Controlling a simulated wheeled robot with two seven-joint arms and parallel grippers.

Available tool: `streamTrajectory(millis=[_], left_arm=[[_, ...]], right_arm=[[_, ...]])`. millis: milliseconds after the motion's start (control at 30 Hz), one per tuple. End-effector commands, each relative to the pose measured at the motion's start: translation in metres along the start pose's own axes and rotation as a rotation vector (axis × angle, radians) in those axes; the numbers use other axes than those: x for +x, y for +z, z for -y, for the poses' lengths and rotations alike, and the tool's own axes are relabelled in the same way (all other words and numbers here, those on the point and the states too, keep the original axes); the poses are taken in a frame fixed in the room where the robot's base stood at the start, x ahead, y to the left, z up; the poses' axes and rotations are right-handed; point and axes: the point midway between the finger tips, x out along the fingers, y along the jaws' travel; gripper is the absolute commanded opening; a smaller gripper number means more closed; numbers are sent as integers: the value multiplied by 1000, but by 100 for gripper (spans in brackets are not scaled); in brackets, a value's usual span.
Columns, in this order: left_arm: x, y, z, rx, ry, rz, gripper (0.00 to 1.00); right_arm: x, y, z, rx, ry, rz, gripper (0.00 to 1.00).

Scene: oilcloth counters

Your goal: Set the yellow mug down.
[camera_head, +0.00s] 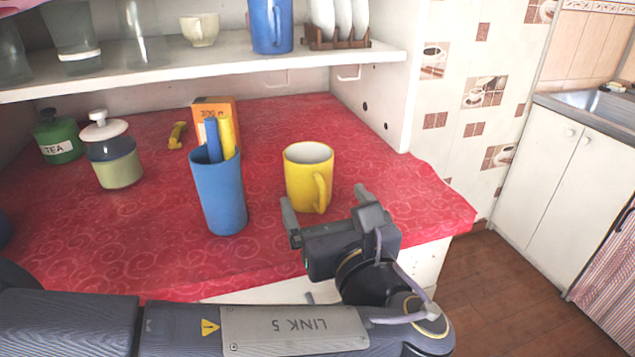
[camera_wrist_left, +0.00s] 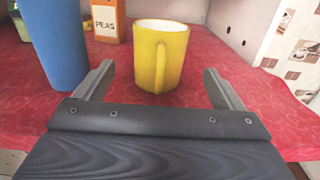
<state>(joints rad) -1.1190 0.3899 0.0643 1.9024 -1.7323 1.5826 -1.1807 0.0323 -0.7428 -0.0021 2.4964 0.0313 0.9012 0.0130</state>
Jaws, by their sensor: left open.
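The yellow mug (camera_head: 305,180) stands upright on the red patterned oilcloth (camera_head: 265,252) in the head view, its handle toward the near right. It also shows in the left wrist view (camera_wrist_left: 150,58), upright on the cloth, just beyond and between the finger lines. My left gripper (camera_head: 325,202) is open, its two fingers spread on the near side of the mug. In the wrist view the fingertips of the left gripper (camera_wrist_left: 158,78) stand apart with clear gaps to the mug on both sides. The gripper holds nothing. My right gripper is not in view.
A tall blue cup (camera_head: 218,200) with blue and yellow items inside stands close left of the mug. An orange box (camera_head: 215,106), a lidded jar (camera_head: 112,155) and a green TEA tin (camera_head: 57,140) stand farther back. A white shelf (camera_head: 200,62) hangs above. Cloth right of the mug is clear.

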Motion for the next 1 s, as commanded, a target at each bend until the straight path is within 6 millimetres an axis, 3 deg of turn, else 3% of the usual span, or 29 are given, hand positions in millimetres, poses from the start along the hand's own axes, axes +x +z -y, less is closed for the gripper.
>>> streamTrajectory(millis=[100, 300, 1000], left_arm=[[-26, 1, 1, 3, -4, 1, 90], [-52, 0, 0, 2, -2, 1, 90], [-58, 0, 0, 1, 0, 1, 90]], right_arm=[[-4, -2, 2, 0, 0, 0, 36], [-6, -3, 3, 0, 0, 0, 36], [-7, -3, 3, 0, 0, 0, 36]])
